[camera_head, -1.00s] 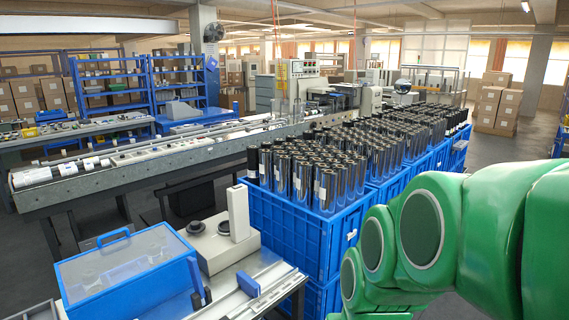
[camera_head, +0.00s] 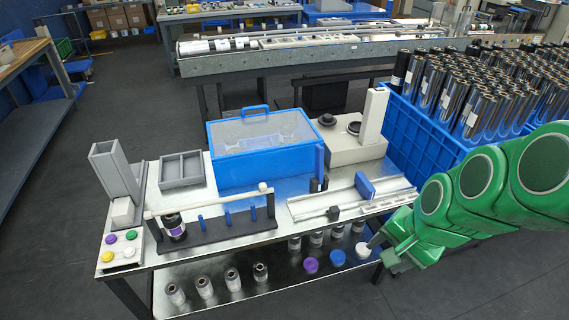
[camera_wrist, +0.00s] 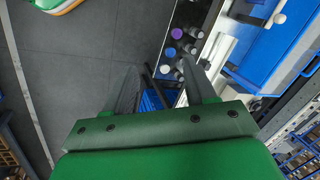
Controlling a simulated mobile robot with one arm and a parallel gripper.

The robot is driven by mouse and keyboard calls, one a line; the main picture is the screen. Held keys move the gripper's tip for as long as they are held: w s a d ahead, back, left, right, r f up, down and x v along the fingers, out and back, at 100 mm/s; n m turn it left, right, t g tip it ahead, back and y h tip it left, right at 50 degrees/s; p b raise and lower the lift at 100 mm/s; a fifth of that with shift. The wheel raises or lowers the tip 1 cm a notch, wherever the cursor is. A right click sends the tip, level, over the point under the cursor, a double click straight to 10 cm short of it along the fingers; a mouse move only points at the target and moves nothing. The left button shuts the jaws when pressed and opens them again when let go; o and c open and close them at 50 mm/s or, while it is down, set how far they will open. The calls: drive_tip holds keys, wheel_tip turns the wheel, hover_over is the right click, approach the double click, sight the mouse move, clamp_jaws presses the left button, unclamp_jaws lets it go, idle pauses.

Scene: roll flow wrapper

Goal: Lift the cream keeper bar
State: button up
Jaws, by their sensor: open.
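The cream keeper bar (camera_head: 208,201) is a thin pale rod with a round knob at its right end. A pale knob (camera_wrist: 279,18) at that view's top right may be the bar's end.
A blue clear-lidded box (camera_head: 262,148) stands behind the rack. A metal rail with a blue slider (camera_head: 364,185) lies to its right. Coloured buttons and a grey upright holder (camera_head: 114,170) are at the left. Blue crates (camera_head: 415,130) of rolls stand at the right. Open floor lies left.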

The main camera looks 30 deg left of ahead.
drive_tip(key=w+a+f+m+t+y, duration=0.1)
drive_tip(key=w+a+m+y, duration=0.15)
drive_tip(key=a, duration=0.55)
drive_tip(key=w+a+f+m+y, duration=0.1)
drive_tip(key=w+a+m, duration=0.1)
drive_tip(key=w+a, duration=0.35)
drive_tip(key=m+t+y, duration=0.2)
drive_tip(key=m+y, duration=0.1)
drive_tip(key=m, duration=0.4)
approach(263, 184)
drive_tip(key=s+a+r+v, duration=0.1)
drive_tip(key=v, duration=0.8)
drive_tip(key=w+a+f+m+t, duration=0.1)
drive_tip(key=a+f+m, duration=0.2)
drive_tip(key=m, duration=0.1)
drive_tip(key=w+a+f+m+t, duration=0.1)
drive_tip(key=a+f+m+t, duration=0.1)
drive_tip(key=a+f+m, duration=0.1)
drive_tip(key=w+a+f+m+t, duration=0.1)
drive_tip(key=a+f+m+t, duration=0.1)
drive_tip(key=m, duration=0.3)
drive_tip(key=shift+w+a+f+h, duration=0.25)
drive_tip(key=shift+a+f, duration=0.65)
drive_tip(key=shift+x, duration=3.75)
clamp_jaws()
